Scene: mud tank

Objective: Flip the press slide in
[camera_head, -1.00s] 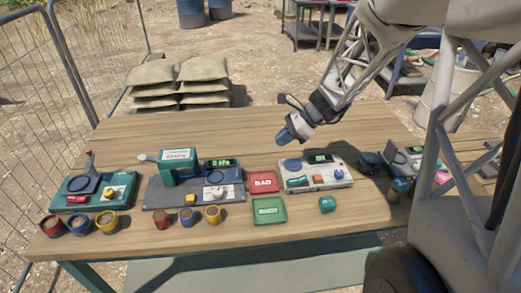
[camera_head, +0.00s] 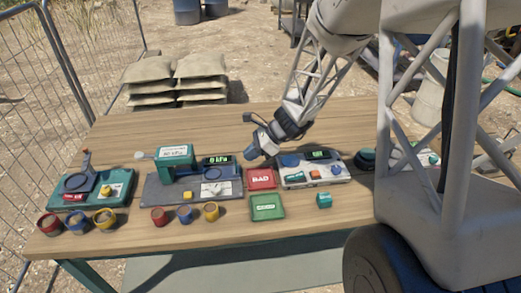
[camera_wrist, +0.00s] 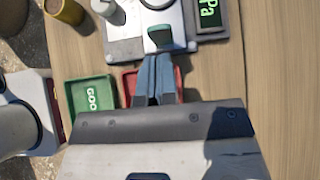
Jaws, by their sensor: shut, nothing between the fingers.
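The press (camera_head: 176,165) is a green machine on a dark grey base, left of the middle of the table in the head view. A lit display (camera_head: 218,160) reading in kPa stands on it. In the wrist view its pale grey plate (camera_wrist: 124,46) carries a dark green tab (camera_wrist: 160,38), which may be the slide; I cannot tell for certain. My gripper (camera_head: 250,155) is shut and empty, above the table near the press's right end. In the wrist view its blue-grey fingertips (camera_wrist: 157,60) are together, just below the tab; contact is unclear.
A red BAD tray (camera_head: 261,170) and a green GOOD tray (camera_head: 267,215) lie right of the press. A second grey instrument (camera_head: 330,175) stands farther right. Several small cups, including a yellow one (camera_head: 211,211), line the front. The table's back strip is clear.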

